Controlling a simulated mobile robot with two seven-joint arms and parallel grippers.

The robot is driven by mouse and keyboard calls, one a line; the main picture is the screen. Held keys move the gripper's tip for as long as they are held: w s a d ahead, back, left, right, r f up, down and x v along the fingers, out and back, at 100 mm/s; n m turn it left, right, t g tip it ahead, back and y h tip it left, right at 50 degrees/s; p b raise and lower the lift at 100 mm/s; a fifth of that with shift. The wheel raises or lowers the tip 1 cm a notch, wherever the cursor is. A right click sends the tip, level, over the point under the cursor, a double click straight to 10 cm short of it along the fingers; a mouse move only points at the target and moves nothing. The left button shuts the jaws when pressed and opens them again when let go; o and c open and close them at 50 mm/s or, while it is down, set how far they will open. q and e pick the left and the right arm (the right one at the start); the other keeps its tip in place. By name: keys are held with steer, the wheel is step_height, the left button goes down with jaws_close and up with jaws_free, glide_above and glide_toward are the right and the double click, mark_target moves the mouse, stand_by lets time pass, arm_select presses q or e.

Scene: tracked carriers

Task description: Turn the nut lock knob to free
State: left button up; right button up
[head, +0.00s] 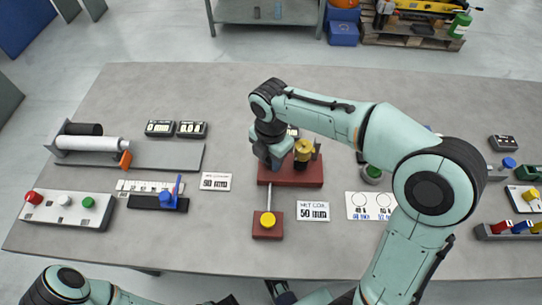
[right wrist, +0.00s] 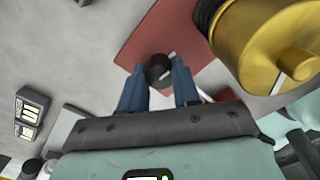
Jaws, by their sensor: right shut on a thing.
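In the right wrist view, the dark round nut lock knob (right wrist: 158,72) with a white mark on top sits on a red-brown base plate (right wrist: 133,60). My right gripper (right wrist: 158,82) has its two blue fingers on either side of the knob, shut on it. In the head view, my right gripper (head: 272,163) is at the left end of the red-brown base (head: 306,178), and the knob is hidden behind it. A brass cylinder (head: 303,149) stands on the base, beside the gripper; it also shows in the right wrist view (right wrist: 262,45). My left gripper is not clearly visible.
A rod runs from the base to a smaller red block (head: 267,232) with a yellow knob. Printed labels (head: 313,211) lie nearby. Grey table is bare behind the displays.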

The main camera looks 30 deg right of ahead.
steer(key=m+p, duration=0.1)
steer(key=m, duration=0.3)
steer(key=shift+r, duration=0.1)
steer(key=m+p, duration=0.1)
steer(key=m, duration=0.3)
steer(key=shift+m, duration=0.3)
steer(key=m, duration=0.4)
steer(key=shift+w+p, duration=0.1)
steer(key=shift+p, duration=0.25)
steer(key=shift+m, duration=2.1)
steer(key=o, duration=1.1)
steer(key=shift+c, duration=0.2)
